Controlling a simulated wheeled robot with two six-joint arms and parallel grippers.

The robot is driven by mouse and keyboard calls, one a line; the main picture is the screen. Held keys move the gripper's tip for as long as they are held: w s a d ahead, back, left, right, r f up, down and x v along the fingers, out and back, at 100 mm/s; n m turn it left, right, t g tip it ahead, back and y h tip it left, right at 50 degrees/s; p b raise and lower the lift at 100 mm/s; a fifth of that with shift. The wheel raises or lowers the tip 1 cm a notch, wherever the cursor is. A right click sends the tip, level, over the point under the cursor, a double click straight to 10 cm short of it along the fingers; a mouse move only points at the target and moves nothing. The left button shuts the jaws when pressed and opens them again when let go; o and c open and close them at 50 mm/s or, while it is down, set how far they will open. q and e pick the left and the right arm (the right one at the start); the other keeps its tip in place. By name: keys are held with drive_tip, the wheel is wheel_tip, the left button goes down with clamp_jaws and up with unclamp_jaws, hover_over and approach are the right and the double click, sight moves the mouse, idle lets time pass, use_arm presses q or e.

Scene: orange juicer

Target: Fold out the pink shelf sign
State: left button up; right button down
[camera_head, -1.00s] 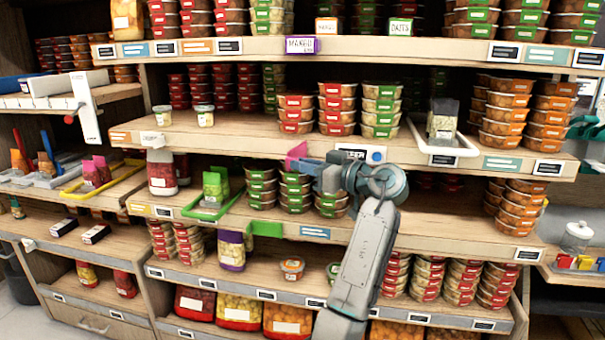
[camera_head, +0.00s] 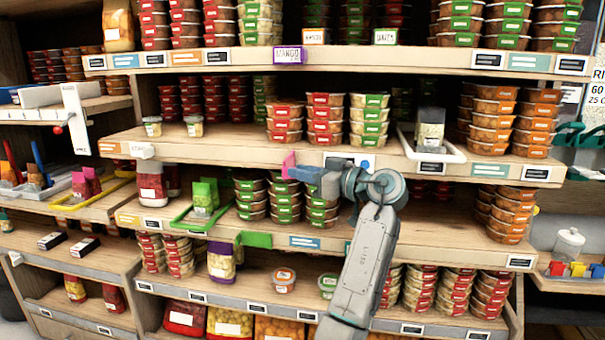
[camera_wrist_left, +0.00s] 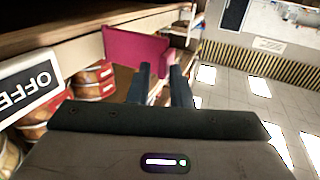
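The pink shelf sign (camera_head: 289,165) is at the front edge of the middle shelf. In the left wrist view it is a flat magenta panel (camera_wrist_left: 133,46) beside the shelf edge, with its right end by my fingertips. My left gripper (camera_head: 312,176) is just right of the sign in the head view. Its two dark fingers (camera_wrist_left: 162,86) show a gap between them in the wrist view. I cannot tell whether they touch the sign. My right gripper is out of view.
A purple sign (camera_head: 290,55) is on the shelf edge above, and a green sign (camera_head: 257,239) is on the edge below. Stacked tubs (camera_head: 325,118) stand behind the sign on the shelf. A black-and-white label (camera_wrist_left: 28,88) is close to my gripper.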

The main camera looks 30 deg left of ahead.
use_arm(q)
drive_tip(key=shift+o, duration=1.3)
drive_tip(key=shift+w+a+r, duration=0.1)
drive_tip(key=shift+w+r, duration=0.05)
drive_tip(key=shift+w, duration=0.15)
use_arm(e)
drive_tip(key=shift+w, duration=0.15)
use_arm(q)
drive_tip(key=shift+f, duration=0.3)
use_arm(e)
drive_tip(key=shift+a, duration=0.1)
use_arm(q)
drive_tip(key=d+b, duration=0.1)
drive_tip(key=d, duration=1)
drive_tip(key=shift+s, duration=0.2)
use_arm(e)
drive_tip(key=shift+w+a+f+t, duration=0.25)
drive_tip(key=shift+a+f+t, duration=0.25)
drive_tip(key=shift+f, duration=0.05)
use_arm(q)
drive_tip(key=shift+a, duration=0.1)
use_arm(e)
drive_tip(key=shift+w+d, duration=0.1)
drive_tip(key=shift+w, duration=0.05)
